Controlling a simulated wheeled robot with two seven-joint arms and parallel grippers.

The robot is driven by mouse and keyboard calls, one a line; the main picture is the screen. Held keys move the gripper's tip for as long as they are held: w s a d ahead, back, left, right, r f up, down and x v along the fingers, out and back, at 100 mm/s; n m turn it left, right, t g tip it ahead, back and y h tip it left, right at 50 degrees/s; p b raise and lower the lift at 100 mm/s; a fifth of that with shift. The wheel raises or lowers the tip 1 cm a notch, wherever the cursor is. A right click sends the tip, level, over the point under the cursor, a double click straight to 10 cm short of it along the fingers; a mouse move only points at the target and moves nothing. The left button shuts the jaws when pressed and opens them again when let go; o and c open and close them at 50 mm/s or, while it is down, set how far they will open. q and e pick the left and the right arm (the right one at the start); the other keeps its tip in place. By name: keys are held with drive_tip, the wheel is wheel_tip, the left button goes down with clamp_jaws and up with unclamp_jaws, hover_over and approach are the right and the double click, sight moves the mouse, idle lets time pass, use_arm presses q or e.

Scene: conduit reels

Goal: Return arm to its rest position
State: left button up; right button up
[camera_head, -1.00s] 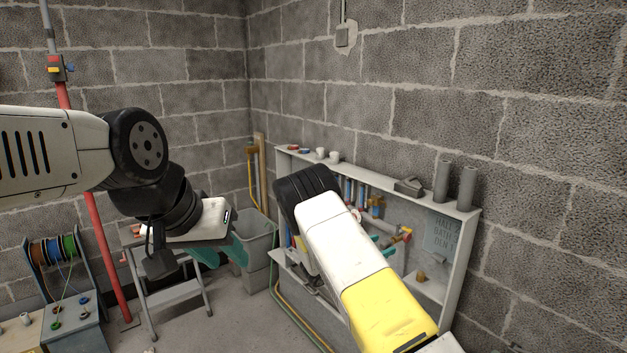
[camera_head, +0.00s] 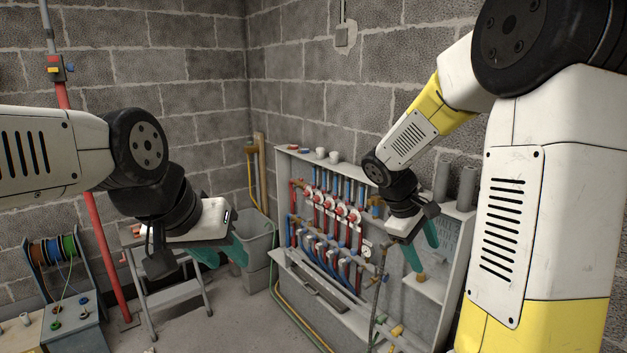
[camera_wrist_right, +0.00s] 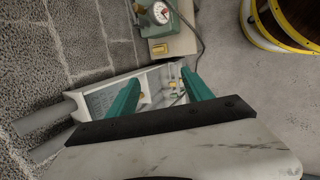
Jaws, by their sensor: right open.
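My right arm reaches in from the right in the head view. Its gripper (camera_head: 422,247) hangs in front of the right part of the manifold cabinet, with teal fingers pointing down. In the right wrist view the two teal fingers (camera_wrist_right: 160,92) stand well apart with nothing between them. My left gripper (camera_head: 221,254) is at the left, in front of the grey bin, its teal fingers apart and pointing down. I see nothing held in it.
The white cabinet (camera_head: 456,268) with red and blue pipes (camera_head: 325,215) stands against the block wall. Grey cylinders (camera_head: 466,188) stand on its top shelf. A grey bin (camera_head: 260,243), a step stool (camera_head: 178,297) and a wire-reel stand (camera_head: 72,318) are at the left.

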drive_tip(key=s+a+r+m+t+y, duration=0.2)
drive_tip(key=s+a+r, duration=0.3)
drive_tip(key=s, duration=0.3)
drive_tip(key=s+a+r+m+t+y, duration=0.3)
drive_tip(key=s+a+r+m+y, duration=0.2)
drive_tip(key=s, duration=0.3)
drive_tip(key=shift+s+a+r+y, duration=0.2)
drive_tip(key=shift+s+a+y, duration=0.05)
drive_tip(key=shift+a+y, duration=0.1)
